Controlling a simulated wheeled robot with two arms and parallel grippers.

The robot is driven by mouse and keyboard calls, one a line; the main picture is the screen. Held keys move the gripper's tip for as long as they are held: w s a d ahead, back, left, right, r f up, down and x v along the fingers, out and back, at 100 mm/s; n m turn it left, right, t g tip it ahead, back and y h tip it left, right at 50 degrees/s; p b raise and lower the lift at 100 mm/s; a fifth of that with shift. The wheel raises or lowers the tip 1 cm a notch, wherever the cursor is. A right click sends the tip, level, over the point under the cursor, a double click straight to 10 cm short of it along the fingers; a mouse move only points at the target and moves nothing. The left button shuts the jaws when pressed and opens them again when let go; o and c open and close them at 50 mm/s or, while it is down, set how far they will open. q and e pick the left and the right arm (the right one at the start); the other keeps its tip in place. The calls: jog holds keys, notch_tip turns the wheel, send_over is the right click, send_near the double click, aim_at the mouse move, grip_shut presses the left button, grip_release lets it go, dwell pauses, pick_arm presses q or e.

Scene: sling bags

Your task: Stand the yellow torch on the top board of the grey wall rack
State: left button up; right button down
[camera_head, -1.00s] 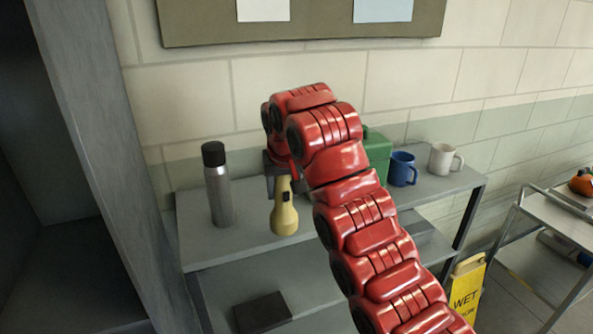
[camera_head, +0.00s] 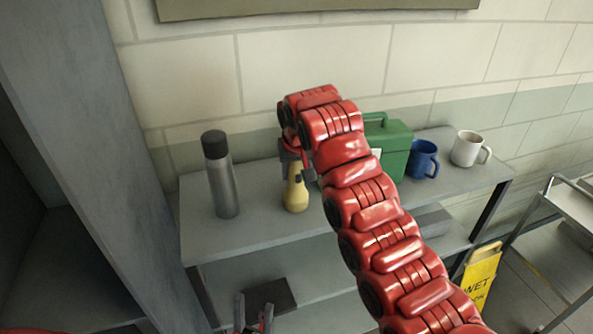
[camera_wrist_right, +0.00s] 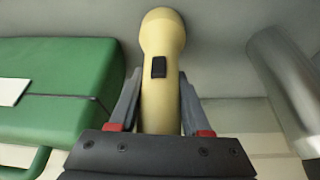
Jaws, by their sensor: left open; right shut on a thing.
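The yellow torch (camera_head: 296,195) is upright, head down, at the top board (camera_head: 255,226) of the grey wall rack, between a steel flask and a green box. Whether its head touches the board I cannot tell for sure. My right gripper (camera_head: 293,172) is shut on the torch's upper body. In the right wrist view the torch (camera_wrist_right: 160,45) lies between the two fingers (camera_wrist_right: 160,105), its black switch facing the camera. My left gripper (camera_head: 254,318) is open and empty at the bottom edge of the head view, low in front of the rack.
The steel flask (camera_head: 222,185) stands left of the torch. The green box (camera_head: 392,150), blue mug (camera_head: 424,160) and white mug (camera_head: 468,149) stand to the right. A dark flat object (camera_head: 270,296) lies on the lower board. A yellow wet-floor sign (camera_head: 481,275) and a trolley (camera_head: 560,215) are at the right.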

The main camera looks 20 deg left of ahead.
jog(key=c, duration=0.7)
grip_release()
jog(key=shift+w+a+f, duration=0.1)
jog(key=shift+a, duration=0.1)
jog(key=shift+o, duration=1.7)
jog(key=shift+s+d, duration=0.15)
jog(key=shift+s, duration=0.05)
jog(key=shift+w+r, duration=0.1)
jog(key=shift+r, duration=0.1)
jog(key=b+v, duration=0.4)
jog(key=v, duration=0.2)
notch_tip(320, 180, up, 5)
jog(key=p, duration=0.3)
send_over(296, 192)
jog(key=s, duration=0.1)
jog(key=shift+s+d+r+p, duration=0.25)
jog(key=shift+s+d+p, duration=0.1)
jog(key=shift+s+d, duration=0.15)
